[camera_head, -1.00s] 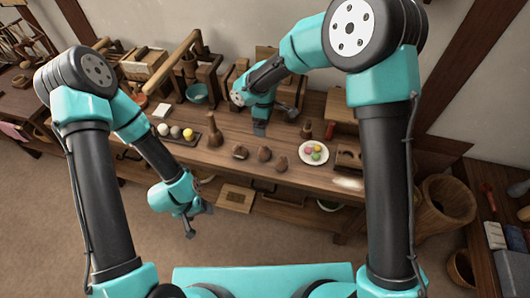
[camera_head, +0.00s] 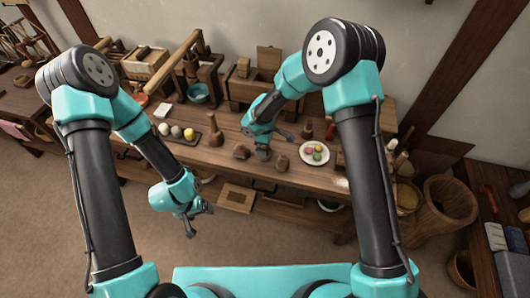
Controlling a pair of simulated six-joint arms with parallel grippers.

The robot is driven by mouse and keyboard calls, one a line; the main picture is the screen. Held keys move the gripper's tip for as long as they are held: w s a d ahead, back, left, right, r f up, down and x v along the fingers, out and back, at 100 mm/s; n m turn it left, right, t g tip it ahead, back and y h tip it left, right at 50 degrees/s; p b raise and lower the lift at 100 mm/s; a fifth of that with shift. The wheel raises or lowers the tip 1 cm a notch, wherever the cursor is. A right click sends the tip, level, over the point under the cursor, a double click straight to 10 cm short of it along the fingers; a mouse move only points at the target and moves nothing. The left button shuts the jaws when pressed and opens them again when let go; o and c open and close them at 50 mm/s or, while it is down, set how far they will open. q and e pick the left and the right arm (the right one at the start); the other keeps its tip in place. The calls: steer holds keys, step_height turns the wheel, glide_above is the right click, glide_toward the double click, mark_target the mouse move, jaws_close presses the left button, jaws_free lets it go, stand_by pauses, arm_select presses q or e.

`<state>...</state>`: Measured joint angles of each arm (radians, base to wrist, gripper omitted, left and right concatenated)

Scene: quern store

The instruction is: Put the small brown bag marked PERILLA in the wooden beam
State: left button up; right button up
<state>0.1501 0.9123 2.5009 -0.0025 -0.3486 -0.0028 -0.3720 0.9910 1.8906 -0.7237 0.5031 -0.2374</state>
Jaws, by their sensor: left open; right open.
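Small brown bags stand near the front of the bench: one on the left (camera_head: 241,152) and one on the right (camera_head: 281,163). A middle one is hidden behind my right gripper. Their markings are too small to read, so I cannot tell which says PERILLA. My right gripper (camera_head: 274,146) is open, low over the bench at the middle bag; I cannot tell whether it touches it. My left gripper (camera_head: 200,221) is open and empty, in front of the bench. A long slanted wooden beam (camera_head: 174,67) belongs to a frame at back left; I cannot tell if it is the task's beam.
A white plate (camera_head: 314,152) with coloured balls lies right of the bags. A dark tray (camera_head: 189,139) with balls and a wooden bottle-shaped thing (camera_head: 215,131) stand to the left. A teal bowl (camera_head: 198,93) is behind. My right arm hides part of the bench's right end.

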steer(key=shift+s+f, duration=0.1)
steer(key=shift+f, duration=2.5)
steer(key=shift+c, duration=0.3)
steer(key=c, duration=1.1)
steer(key=shift+r, duration=0.1)
